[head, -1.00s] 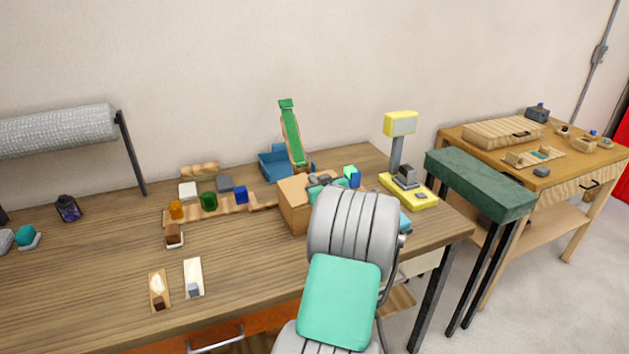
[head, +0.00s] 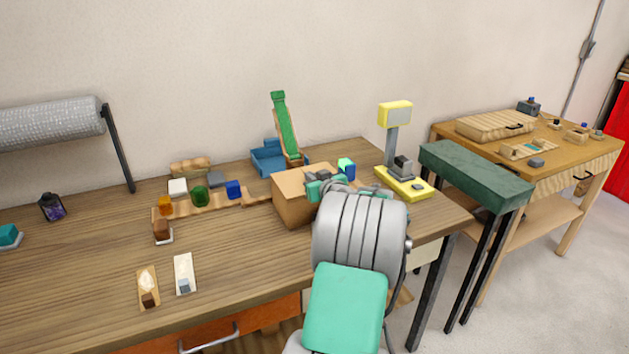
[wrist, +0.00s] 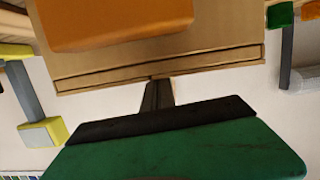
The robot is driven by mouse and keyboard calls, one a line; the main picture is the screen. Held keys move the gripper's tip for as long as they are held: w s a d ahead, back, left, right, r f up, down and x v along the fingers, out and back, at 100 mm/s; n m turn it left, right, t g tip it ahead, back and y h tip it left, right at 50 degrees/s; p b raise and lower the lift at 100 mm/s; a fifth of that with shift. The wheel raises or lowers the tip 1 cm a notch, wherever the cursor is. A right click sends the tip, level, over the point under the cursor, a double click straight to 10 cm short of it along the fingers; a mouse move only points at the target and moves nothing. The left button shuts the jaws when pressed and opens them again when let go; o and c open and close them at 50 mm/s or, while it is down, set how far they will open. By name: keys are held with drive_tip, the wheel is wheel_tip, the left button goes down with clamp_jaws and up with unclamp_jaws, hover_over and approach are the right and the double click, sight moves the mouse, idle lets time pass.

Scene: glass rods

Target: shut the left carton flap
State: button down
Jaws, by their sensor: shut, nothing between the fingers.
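The tan carton (head: 288,208) stands on the long wooden table, in front of a blue tray. Its left top panel (head: 290,181) looks nearly flat in the head view; my arm hides its right side. My gripper (head: 325,180) is over the carton's right part, with its fingers largely hidden there. In the wrist view, my shut, empty gripper (wrist: 157,88) shows as a dark narrow tip beside a tan carton edge (wrist: 160,70). I cannot tell whether they touch. An orange panel above that edge is unclear.
The blue tray (head: 268,158) and an upright green-faced strip (head: 286,125) stand behind the carton. A yellow scale (head: 405,184) is to its right, a blue block (head: 233,190) to its left. The table's front left is mostly free.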

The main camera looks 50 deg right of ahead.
drive_tip(key=shift+a+f, duration=0.3)
drive_tip(key=shift+f, duration=0.4)
wheel_tip(320, 180, up, 4)
drive_tip(key=shift+w+d+r+p, duration=0.1)
drive_tip(key=shift+w+r+p, duration=0.1)
drive_tip(key=shift+p, duration=0.4)
drive_tip(key=d+r+b+v, duration=0.1)
drive_tip(key=b+v, duration=0.1)
drive_tip(key=v, duration=0.8)
drive_tip(key=w+a+f+n+g+y+p, duration=0.2)
drive_tip(key=w+a+y, duration=0.15)
drive_tip(key=a, duration=0.95)
drive_tip(key=w+a+f+n+g+y+p, duration=0.15)
drive_tip(key=w+a, duration=0.25)
drive_tip(key=a, duration=0.9)
drive_tip(key=s+a+f+g+y+p, duration=0.1)
drive_tip(key=s+a+f+g, duration=0.1)
drive_tip(key=s+a, duration=0.6)
drive_tip(key=s+a+f+n+g+p, duration=0.1)
drive_tip(key=s+a+g, duration=0.4)
drive_tip(key=a, duration=0.8)
drive_tip(key=s+f, duration=0.1)
drive_tip(key=s, duration=0.1)
drive_tip(key=shift+s+a+f+y+p, duration=0.3)
drive_tip(key=shift+s+a+y+p, duration=0.05)
drive_tip(key=shift+s+y, duration=0.05)
